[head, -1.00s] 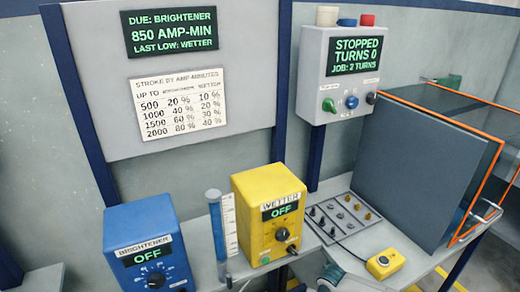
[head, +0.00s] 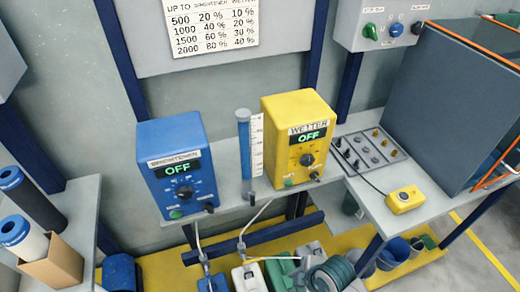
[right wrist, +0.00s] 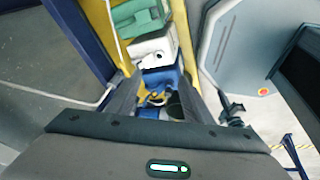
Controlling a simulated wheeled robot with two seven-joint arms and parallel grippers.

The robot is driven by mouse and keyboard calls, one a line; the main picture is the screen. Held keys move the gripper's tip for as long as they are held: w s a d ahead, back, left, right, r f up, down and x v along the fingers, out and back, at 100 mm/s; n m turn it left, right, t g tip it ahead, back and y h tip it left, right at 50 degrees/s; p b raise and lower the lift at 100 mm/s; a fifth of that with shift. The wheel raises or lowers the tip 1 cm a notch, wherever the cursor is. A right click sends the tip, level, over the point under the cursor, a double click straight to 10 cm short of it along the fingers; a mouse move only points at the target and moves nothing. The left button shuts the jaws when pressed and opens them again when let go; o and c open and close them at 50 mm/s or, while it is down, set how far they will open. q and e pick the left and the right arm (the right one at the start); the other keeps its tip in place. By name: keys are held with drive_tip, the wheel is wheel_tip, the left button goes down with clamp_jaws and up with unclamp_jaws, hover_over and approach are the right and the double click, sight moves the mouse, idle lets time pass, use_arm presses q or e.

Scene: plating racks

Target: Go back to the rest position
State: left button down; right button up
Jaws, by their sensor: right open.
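My right gripper (right wrist: 157,86) shows in the right wrist view with its two dark fingers apart. Nothing is held between them; a blue container (right wrist: 160,80) and a white container (right wrist: 152,46) show beyond, low by the floor. I cannot make out the right gripper in the head view. My left gripper is in neither current view. In the head view, the blue brightener pump (head: 178,170) and the yellow wetter pump (head: 300,145) stand on the shelf, both displays reading OFF.
A clear measuring cylinder (head: 245,145) stands between the pumps. A yellow push-button box (head: 405,199) and a peg panel (head: 368,148) lie on the right bench. A cardboard box (head: 55,265) stands at left.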

drive_tip(key=s+d+r+m+t+h, duration=0.1)
drive_tip(key=s+d+r+m+h, duration=0.1)
drive_tip(key=s+d+r+m, duration=0.35)
drive_tip(key=s+d+r+m+h, duration=0.1)
drive_tip(key=s+d+r+m, duration=0.2)
drive_tip(key=s+d+m, duration=0.5)
drive_tip(key=s+f+x, duration=0.1)
drive_tip(key=s+x, duration=0.2)
drive_tip(key=x, duration=1.1)
drive_tip(key=s+a+f+x, duration=0.1)
drive_tip(key=s+x, duration=0.1)
drive_tip(key=x, duration=1.1)
drive_tip(key=s+d+f, duration=0.2)
drive_tip(key=s+f, duration=1.2)
drive_tip(key=f, duration=0.3)
drive_tip(key=shift+s+g, duration=0.2)
drive_tip(key=shift+g, duration=0.1)
drive_tip(key=shift+m, duration=0.25)
